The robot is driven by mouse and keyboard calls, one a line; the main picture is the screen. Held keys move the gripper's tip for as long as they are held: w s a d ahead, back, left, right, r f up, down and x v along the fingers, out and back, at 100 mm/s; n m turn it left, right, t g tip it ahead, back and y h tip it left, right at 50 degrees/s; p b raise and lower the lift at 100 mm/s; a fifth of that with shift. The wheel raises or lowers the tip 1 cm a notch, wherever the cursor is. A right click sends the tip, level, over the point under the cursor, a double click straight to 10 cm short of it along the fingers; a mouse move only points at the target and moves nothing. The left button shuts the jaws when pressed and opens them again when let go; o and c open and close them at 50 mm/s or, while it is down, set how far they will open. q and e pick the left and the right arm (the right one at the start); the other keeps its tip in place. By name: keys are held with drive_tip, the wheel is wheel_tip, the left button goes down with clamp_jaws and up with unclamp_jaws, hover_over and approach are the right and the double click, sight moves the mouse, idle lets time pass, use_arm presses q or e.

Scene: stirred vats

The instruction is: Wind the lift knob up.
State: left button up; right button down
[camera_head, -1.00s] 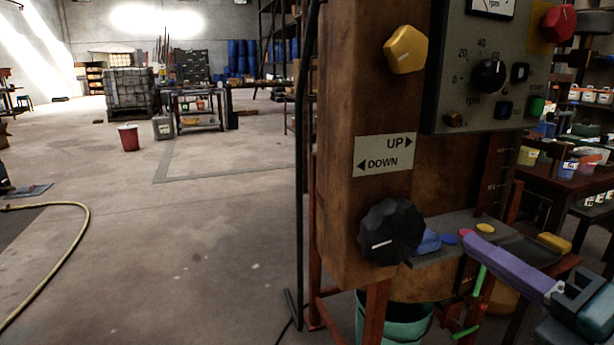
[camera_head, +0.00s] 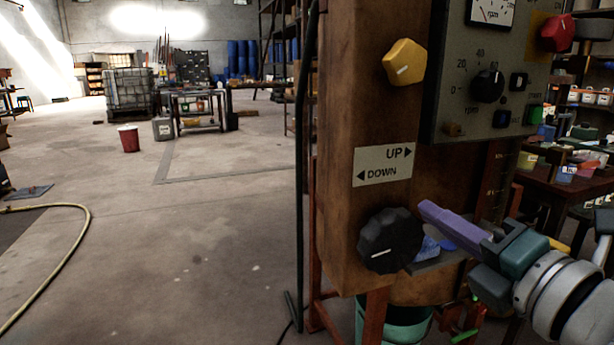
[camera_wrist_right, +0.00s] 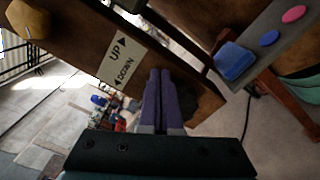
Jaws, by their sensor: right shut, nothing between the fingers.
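A fluted black knob (camera_head: 390,241) with a white pointer line sits low on the brown post (camera_head: 345,215). An UP/DOWN plate (camera_head: 382,166) is above it, with UP pointing right and DOWN left. A yellow knob (camera_head: 404,62) is higher on the post. My right gripper (camera_head: 425,207), with purple fingers, is shut and empty, its tips just right of the black knob's upper edge. I cannot tell whether they touch it. In the right wrist view the shut fingers (camera_wrist_right: 160,75) lie in front of the dark knob, partly hiding it. My left gripper is out of view.
A grey panel (camera_head: 470,110) with a dial and a red knob (camera_head: 558,33) is right of the post. A small ledge with blue pieces (camera_head: 428,248) is beside the black knob. A teal bucket (camera_head: 385,325) stands below. The floor at left is mostly clear.

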drive_tip(key=shift+w, duration=0.15)
drive_tip(key=shift+a+f, duration=0.2)
drive_tip(key=shift+f, duration=0.1)
idle(0.8)
drive_tip(key=shift+f+b, duration=0.15)
drive_tip(key=shift+b, duration=0.2)
drive_tip(key=shift+w+d+f+b, duration=0.15)
drive_tip(key=shift+d+f+b, duration=0.45)
drive_tip(key=shift+f+b, duration=0.35)
drive_tip(key=shift+d+r, duration=0.1)
drive_tip(key=shift+d, duration=0.05)
drive_tip(key=p+v, duration=0.1)
drive_tip(key=v, duration=0.2)
drive_tip(key=p+v, duration=0.1)
drive_tip(key=v, duration=0.2)
drive_tip(key=shift+w+d+r+p, duration=0.1)
drive_tip(key=shift+d+p, duration=0.1)
drive_tip(key=shift+p, duration=0.1)
